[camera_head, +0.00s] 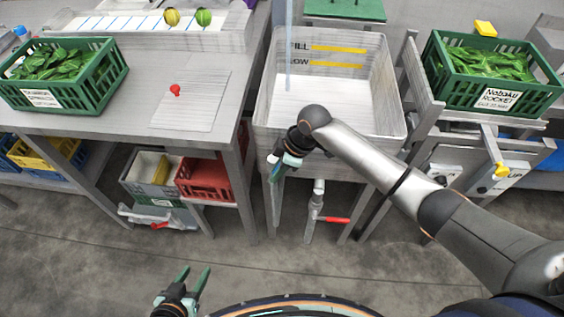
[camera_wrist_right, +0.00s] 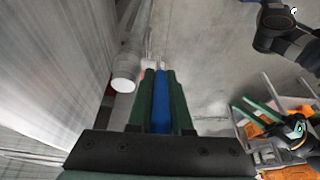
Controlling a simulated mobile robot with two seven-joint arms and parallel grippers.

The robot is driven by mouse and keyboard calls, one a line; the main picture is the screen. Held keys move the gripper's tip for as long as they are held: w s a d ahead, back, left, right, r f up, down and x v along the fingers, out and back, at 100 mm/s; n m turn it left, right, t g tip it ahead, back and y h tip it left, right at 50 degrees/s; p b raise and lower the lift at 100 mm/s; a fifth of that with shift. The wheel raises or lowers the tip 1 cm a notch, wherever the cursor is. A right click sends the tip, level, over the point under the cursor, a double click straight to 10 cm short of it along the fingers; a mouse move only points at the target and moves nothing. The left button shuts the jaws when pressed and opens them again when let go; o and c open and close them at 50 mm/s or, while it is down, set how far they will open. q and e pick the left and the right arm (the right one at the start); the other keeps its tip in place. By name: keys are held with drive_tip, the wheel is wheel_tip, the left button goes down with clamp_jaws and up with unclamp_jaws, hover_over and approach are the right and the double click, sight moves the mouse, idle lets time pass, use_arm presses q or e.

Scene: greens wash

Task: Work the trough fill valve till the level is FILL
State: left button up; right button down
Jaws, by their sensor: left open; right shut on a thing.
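The trough (camera_head: 390,110) stands at the centre of the head view. Its inner back wall carries a FILL mark (camera_head: 340,49) above a LOW mark (camera_head: 335,65), each with a yellow line. A pale bluish vertical stream (camera_head: 289,45) comes down into it. The white area inside lies below the LOW line; I cannot tell water from floor. My right gripper (camera_head: 277,170) is at the trough's front left, below the rim. In the wrist view it is shut on a blue handle (camera_wrist_right: 160,105). My left gripper (camera_head: 193,285) is open and empty, low over the floor.
A pipe with a red lever (camera_head: 335,220) is under the trough. Green crates of leaves stand left (camera_head: 100,75) and right (camera_head: 440,85). A pipe end (camera_wrist_right: 124,84) is beside my right fingers. The front floor is clear.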

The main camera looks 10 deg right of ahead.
drive_tip(key=shift+w+a+r+g+h+p, duration=0.15)
drive_tip(key=shift+a+r+g+h+p, duration=0.25)
drive_tip(key=shift+h, duration=0.4)
use_arm(q)
drive_tip(key=shift+r+p, duration=0.4)
drive_tip(key=shift+r, duration=0.9)
use_arm(e)
drive_tip(key=shift+w+a+f+h, duration=0.15)
drive_tip(key=shift+a+h, duration=0.1)
drive_tip(key=shift+h, duration=0.35)
drive_tip(key=shift+s+a+f+h, duration=0.1)
drive_tip(key=shift+a+h, duration=0.1)
drive_tip(key=shift+h, duration=0.4)
drive_tip(key=c, duration=0.8)
unclamp_jaws()
drive_tip(key=shift+a, duration=0.1)
drive_tip(key=shift+c, duration=0.2)
use_arm(q)
drive_tip(key=shift+r, duration=0.15)
use_arm(e)
drive_tip(key=shift+w+r, duration=0.1)
